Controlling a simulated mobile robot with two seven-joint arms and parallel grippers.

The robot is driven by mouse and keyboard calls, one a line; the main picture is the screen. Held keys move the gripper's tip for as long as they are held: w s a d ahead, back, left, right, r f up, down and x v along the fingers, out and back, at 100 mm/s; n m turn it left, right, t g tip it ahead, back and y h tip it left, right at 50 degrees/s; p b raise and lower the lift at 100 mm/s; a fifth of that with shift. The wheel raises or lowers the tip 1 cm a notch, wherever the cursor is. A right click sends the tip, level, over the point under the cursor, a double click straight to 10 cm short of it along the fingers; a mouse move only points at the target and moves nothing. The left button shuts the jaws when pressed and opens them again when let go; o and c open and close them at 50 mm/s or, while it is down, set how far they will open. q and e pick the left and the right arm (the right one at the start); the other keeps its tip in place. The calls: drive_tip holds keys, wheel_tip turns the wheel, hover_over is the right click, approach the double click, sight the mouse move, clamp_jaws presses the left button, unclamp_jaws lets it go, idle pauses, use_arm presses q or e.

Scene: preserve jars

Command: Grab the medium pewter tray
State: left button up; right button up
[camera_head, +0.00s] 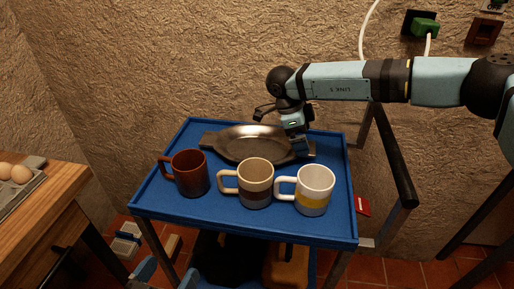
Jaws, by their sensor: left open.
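The pewter tray (245,141) is an oval, dark metallic dish with a flat handle at each end. It lies on the blue top of a cart (255,224), behind three mugs.
A brown mug (190,173), a beige and brown mug (257,184) and a white and yellow mug (315,190) line the cart's front. A wooden table (40,205) with eggs (20,173) is at left. A rough wall (180,60) rises behind.

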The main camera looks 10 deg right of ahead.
drive_tip(key=x, duration=0.4)
drive_tip(key=shift+a+b, duration=0.15)
drive_tip(key=shift+b, duration=0.25)
drive_tip(key=shift+r, duration=0.1)
drive_tip(key=c, duration=1.2)
use_arm(q)
drive_tip(key=shift+d+r+t+h, duration=0.15)
drive_tip(key=shift+d+r+t, duration=0.1)
drive_tip(key=shift+r, duration=0.25)
drive_tip(key=shift+d+r+t+h, duration=0.15)
drive_tip(key=shift+d+r, duration=0.05)
drive_tip(key=shift+r, duration=0.3)
use_arm(e)
drive_tip(key=shift+r, duration=0.1)
